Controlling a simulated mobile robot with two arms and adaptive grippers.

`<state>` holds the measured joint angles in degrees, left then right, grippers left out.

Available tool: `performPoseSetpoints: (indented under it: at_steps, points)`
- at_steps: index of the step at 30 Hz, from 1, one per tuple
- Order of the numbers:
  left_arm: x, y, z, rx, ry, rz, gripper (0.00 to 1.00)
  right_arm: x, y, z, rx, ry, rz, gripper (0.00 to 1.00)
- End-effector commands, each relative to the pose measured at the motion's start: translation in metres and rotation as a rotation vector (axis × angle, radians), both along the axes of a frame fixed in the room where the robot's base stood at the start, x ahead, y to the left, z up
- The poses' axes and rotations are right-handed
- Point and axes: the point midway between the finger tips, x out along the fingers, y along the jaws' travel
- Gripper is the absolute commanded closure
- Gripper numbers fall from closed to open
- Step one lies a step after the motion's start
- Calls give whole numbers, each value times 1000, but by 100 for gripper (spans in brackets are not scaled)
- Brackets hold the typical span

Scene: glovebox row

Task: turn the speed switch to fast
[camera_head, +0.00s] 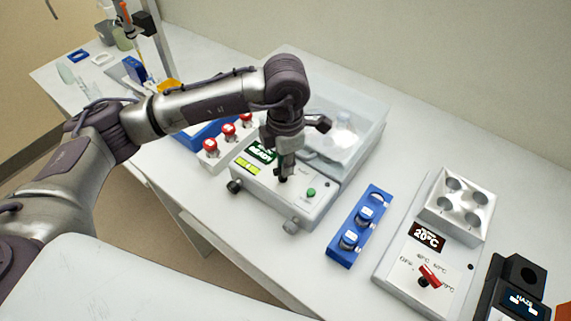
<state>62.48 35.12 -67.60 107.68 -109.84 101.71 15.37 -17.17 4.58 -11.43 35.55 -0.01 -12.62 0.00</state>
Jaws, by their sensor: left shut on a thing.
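A white device (262,192) with a green READY display (262,152), a lit yellow-green panel (247,167) and a green button (311,192) stands on the bench. A clear-lidded chamber (345,125) forms its back part. My left gripper (283,175) points straight down onto the middle of the device's control panel. It is shut on a small dark part there, which looks like the speed switch. The fingers hide most of that part, so its setting cannot be read. My right gripper is not in view.
A white rack (214,158) with red-capped vials stands left of the device. A blue rack (343,237) with capped vials stands right of it. Further right are a heater (398,275) with a red dial (430,276) and a dark instrument (515,290). Bare bench lies in front.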

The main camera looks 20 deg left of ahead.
Motion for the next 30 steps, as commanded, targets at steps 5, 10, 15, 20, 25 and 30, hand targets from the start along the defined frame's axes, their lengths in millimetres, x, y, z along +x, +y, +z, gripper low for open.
performPoseSetpoints:
  at_steps: [5,10,15,20,25,30]
  points:
    - [0,0,1,-1,-2,-5,100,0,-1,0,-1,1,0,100]
    - [0,0,1,-1,-2,-4,83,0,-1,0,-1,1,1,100]
    - [0,0,1,0,-1,-3,62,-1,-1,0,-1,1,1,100]
    - [0,0,0,-1,-1,-3,62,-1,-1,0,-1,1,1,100]
    - [1,0,6,-1,-2,-3,62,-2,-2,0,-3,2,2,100]
    - [1,-1,33,-2,-5,-3,62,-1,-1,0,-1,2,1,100]
